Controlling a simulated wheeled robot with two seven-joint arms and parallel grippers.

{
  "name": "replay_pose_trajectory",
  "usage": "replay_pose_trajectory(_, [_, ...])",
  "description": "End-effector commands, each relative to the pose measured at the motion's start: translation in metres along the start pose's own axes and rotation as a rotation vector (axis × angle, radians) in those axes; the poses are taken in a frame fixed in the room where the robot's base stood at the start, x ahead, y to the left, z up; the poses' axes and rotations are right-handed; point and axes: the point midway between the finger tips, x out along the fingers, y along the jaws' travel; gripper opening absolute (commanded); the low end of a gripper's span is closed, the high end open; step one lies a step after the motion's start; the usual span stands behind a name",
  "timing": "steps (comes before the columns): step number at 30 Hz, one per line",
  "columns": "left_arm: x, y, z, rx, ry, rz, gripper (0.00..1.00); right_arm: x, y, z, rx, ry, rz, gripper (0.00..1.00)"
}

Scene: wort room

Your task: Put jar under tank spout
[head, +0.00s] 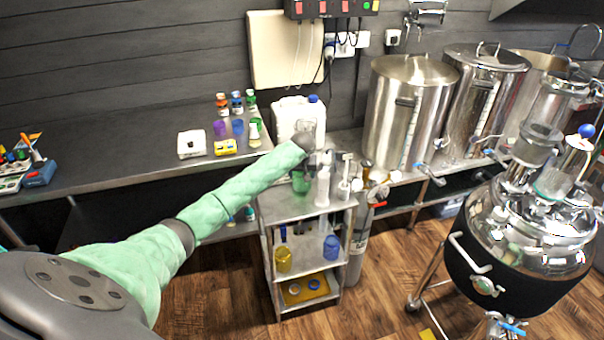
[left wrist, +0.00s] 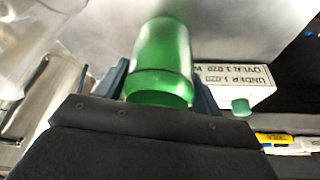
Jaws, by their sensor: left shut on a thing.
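A green translucent jar (head: 300,183) shows at the top of the steel cart, at its back left. In the left wrist view the jar (left wrist: 160,62) sits between the two blue-grey fingers of my left gripper (left wrist: 160,85), which is shut on it. In the head view the gripper (head: 303,165) is partly hidden by my wrist; I cannot tell whether the jar touches the cart top. Steel tanks (head: 405,110) and (head: 480,90) stand to the right on the bench, with blue-handled spouts (head: 420,168) low on their fronts. My right gripper is not in view.
The cart (head: 295,237) holds white bottles (head: 323,186) just right of the jar. A white canister (head: 290,112) stands behind. A black-jacketed vessel (head: 520,235) stands at the right. A gas cylinder (head: 360,235) stands beside the cart.

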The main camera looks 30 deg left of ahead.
Motion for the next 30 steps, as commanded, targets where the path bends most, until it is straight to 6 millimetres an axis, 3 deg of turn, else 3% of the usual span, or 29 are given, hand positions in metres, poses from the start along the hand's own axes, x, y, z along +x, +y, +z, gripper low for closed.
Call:
replay_pose_trajectory(14, [0.0085, 0.0003, 0.0039, 0.000, 0.000, 0.001, 0.39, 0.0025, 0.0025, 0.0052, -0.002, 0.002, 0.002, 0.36])
replay_pose_trajectory(15, [0.0085, 0.0002, 0.0040, 0.000, 0.000, 0.000, 0.75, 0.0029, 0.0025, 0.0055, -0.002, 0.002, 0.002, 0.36])
replay_pose_trajectory(17, [0.0085, 0.0001, 0.0040, 0.000, 0.000, 0.000, 0.87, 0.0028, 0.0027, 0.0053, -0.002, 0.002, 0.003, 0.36])
replay_pose_trajectory(30, [0.0013, -0.0004, 0.0031, 0.000, 0.001, 0.000, 0.89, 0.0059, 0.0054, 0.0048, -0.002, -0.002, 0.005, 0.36])
